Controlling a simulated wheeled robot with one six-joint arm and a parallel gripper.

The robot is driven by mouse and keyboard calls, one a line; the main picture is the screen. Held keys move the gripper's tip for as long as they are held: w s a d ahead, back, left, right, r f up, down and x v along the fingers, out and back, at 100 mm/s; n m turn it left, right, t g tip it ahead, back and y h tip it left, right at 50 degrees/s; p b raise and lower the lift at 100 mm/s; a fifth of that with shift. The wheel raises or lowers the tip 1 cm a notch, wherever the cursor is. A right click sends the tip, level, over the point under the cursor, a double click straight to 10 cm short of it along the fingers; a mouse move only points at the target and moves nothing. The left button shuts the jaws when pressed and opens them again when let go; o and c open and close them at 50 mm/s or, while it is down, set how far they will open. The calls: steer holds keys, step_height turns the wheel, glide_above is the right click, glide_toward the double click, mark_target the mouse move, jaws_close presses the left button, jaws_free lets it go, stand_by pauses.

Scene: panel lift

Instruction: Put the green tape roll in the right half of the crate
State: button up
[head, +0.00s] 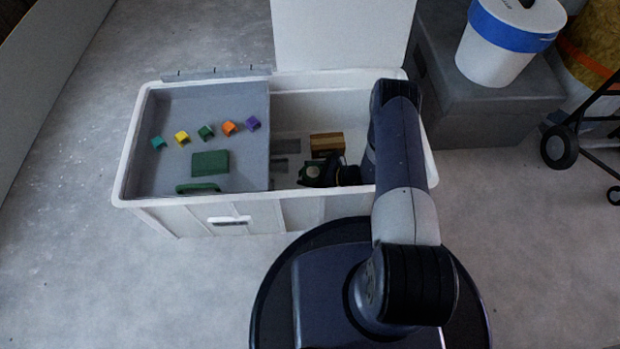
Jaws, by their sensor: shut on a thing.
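The white crate (170,205) stands on the floor in front of me. My gripper (318,173) is down inside the right half, near the front wall and close to the panel's edge. It is shut on a small greenish thing (311,169), which looks like the green tape roll. The dark jaws hide much of it, and I cannot tell whether it touches the crate's floor.
A brown wooden block (327,141) lies behind my gripper in the right half. The white lid (340,35) stands up at the back.

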steer(key=shift+f+b, duration=0.45)
steer(key=shift+f, duration=0.85)
steer(key=shift+f, duration=0.15)
steer(key=o, duration=1.1)
steer(key=shift+c, duration=0.2)
steer(key=shift+d+r, duration=0.15)
steer(key=shift+r, duration=0.1)
steer(key=p+v, duration=0.2)
steer(key=v, duration=0.4)
steer(key=shift+d+r+p, duration=0.1)
steer(key=shift+p, duration=0.25)
steer(key=shift+s+d+r, duration=0.1)
steer(key=shift+s+d, duration=0.1)
steer(key=shift+d, duration=0.25)
